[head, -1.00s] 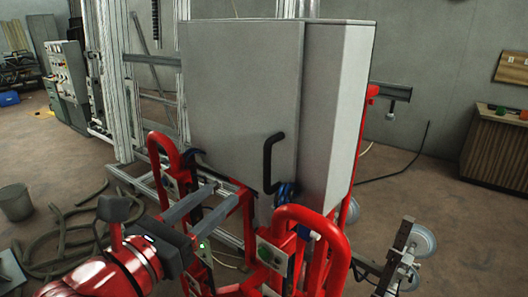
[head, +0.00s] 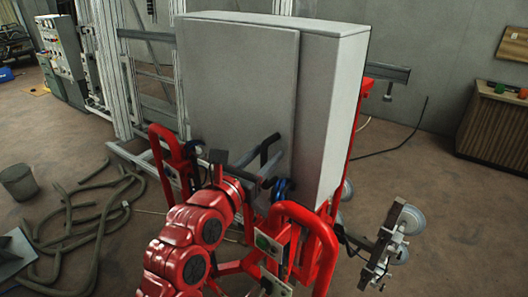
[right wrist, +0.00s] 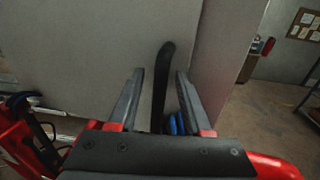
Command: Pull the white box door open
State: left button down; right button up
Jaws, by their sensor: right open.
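The white box (head: 348,105) stands upright on a red frame. Its flat grey-white door (head: 240,80) lies against the front, with no clear gap along its right edge. The black bar handle (head: 265,152) is low on the door's right side. My right gripper (head: 268,153) is at the handle, partly hiding it in the head view. In the right wrist view the open fingers (right wrist: 158,78) stand either side of the black handle (right wrist: 162,73), with space visible on both sides. I cannot tell how deep the handle sits between them. My left gripper is not in view.
Red tubular guards (head: 300,218) rise in front of the box, close to my right arm. Blue loops (head: 281,188) hang just below the handle. Hoses (head: 90,215) and a bucket (head: 18,182) lie on the floor at left. A wheeled grey fixture (head: 398,235) stands at right.

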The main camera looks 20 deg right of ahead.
grip_shut()
dwell(1.4)
